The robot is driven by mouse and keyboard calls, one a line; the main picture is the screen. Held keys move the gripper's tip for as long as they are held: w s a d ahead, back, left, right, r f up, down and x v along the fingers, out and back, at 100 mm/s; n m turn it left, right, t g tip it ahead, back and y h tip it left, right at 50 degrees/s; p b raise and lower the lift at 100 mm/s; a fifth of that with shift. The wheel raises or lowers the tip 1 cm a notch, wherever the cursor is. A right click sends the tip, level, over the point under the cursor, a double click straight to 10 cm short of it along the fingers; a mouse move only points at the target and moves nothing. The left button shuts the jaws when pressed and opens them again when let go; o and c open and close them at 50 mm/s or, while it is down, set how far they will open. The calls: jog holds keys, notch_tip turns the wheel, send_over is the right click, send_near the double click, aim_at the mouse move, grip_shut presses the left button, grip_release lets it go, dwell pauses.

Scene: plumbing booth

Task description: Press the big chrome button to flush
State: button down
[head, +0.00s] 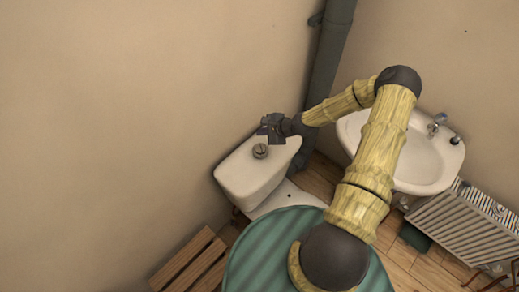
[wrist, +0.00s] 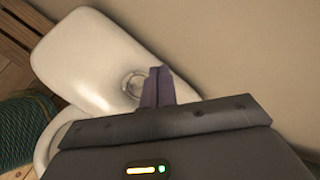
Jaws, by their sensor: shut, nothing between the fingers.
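The big chrome button (head: 260,151) sits on top of the white toilet cistern (head: 240,180). In the wrist view the round button (wrist: 133,84) shows on the cistern lid (wrist: 80,60), just left of the fingers. My gripper (head: 264,130) is over the back part of the cistern, beside the button in the head view. Its dark fingers (wrist: 155,88) are closed together and empty. The fingertips look close to the button's right edge in the wrist view. I cannot tell how high they are above it or whether they touch.
A dark vertical pipe (head: 326,75) stands in the corner behind the cistern. A white washbasin (head: 425,170) and a radiator (head: 455,225) are on the right. A wooden slatted piece (head: 190,262) is on the floor at lower left. The wall behind the cistern is bare.

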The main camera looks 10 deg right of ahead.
aim_at(262, 150)
jog(key=shift+f+b, duration=2.75)
jog(key=shift+f, duration=1.4)
jog(key=shift+f, duration=0.1)
jog(key=shift+f+b, duration=0.3)
jog(key=shift+f+b, duration=0.4)
jog(key=shift+f, duration=0.1)
jog(key=shift+r, duration=0.1)
jog(key=shift+r+p, duration=0.65)
jog(key=shift+r, duration=0.25)
jog(key=shift+r+p, duration=1.75)
jog(key=shift+r, duration=0.7)
